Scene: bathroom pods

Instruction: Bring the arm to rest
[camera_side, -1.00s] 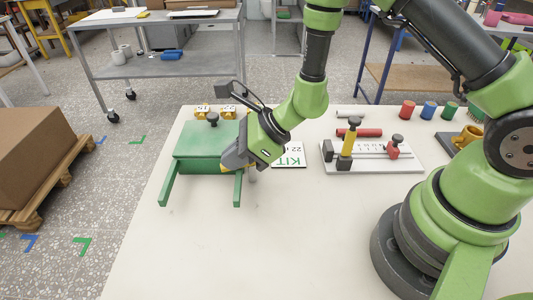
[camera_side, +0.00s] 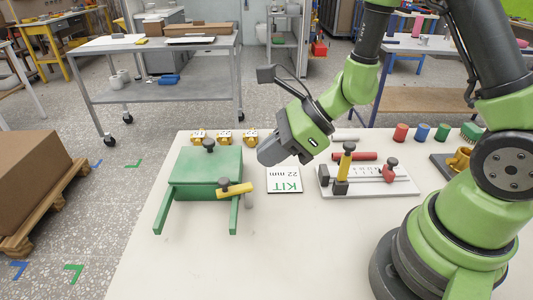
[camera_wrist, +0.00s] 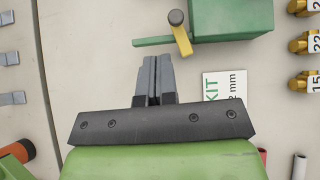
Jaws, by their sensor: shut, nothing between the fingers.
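My gripper (camera_side: 270,157) is shut and empty, raised above the table to the right of the green box and clear of it. In the wrist view its two grey fingers (camera_wrist: 155,78) lie together. The green box (camera_side: 205,165) has a dark knob on top and two rails reaching forward. A yellow lever (camera_side: 235,189) with a dark knob sits at its front right corner. The lever also shows in the wrist view (camera_wrist: 182,40), beyond the fingertips and apart from them.
A KIT card (camera_side: 284,180) lies right of the box. A white board (camera_side: 395,187) with a yellow-handled clamp stands farther right. Several brass fittings (camera_side: 223,137) stand behind the box; red, blue and green cylinders (camera_side: 421,132) stand at the back right. The front of the table (camera_side: 270,255) is clear.

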